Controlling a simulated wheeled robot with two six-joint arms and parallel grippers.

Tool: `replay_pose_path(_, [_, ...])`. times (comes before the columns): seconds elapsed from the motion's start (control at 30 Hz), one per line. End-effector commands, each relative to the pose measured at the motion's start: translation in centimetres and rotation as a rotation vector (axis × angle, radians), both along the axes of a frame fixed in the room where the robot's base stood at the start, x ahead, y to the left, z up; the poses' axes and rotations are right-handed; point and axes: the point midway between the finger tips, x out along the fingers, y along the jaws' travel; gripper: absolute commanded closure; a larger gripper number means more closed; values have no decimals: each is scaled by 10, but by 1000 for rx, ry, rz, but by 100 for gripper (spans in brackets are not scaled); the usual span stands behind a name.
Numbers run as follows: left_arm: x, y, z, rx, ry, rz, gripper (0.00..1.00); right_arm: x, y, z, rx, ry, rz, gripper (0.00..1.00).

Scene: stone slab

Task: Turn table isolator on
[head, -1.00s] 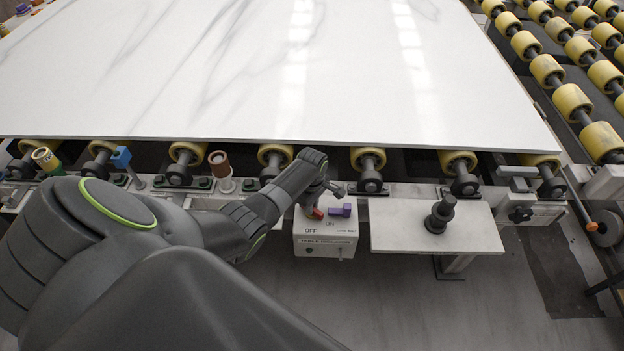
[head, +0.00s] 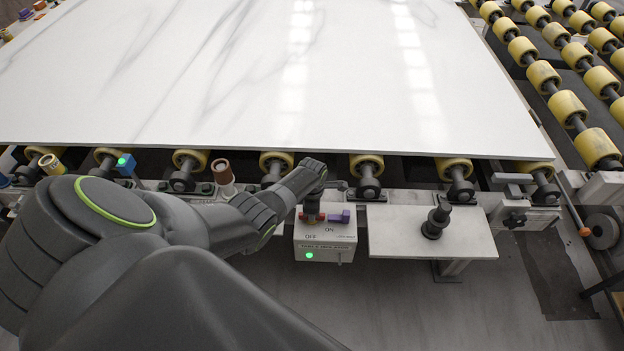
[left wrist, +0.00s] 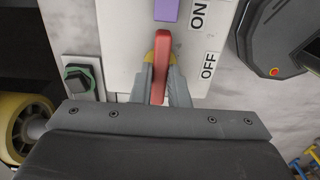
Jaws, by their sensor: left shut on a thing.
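The table isolator is a white box (head: 325,248) with ON and OFF labels at the slab table's front edge. Its red handle (left wrist: 162,50) is between my left gripper's fingers in the left wrist view. My left gripper (head: 312,205) is shut on this handle and hides part of it in the head view. The handle lies in line with a purple block (left wrist: 166,10) on the box, which also shows in the head view (head: 340,216). A green lamp (head: 309,255) glows on the box front. My right gripper is not in view.
A large white marble slab (head: 270,75) lies on yellow rollers behind the box. A grey plate (head: 390,230) with a black knob (head: 437,218) stands to the right. A blue post (head: 125,165) with a green light stands at left.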

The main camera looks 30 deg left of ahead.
Motion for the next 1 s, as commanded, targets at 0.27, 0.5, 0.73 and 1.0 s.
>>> replay_pose_path(0.27, [0,1,1,3,-1,12,100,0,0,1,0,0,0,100])
replay_pose_path(0.5, [1,1,1,2,-1,11,76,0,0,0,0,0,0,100])
replay_pose_path(0.73, [0,1,0,1,0,10,64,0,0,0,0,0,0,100])
replay_pose_path(1.0, [0,0,6,1,-1,9,64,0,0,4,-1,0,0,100])
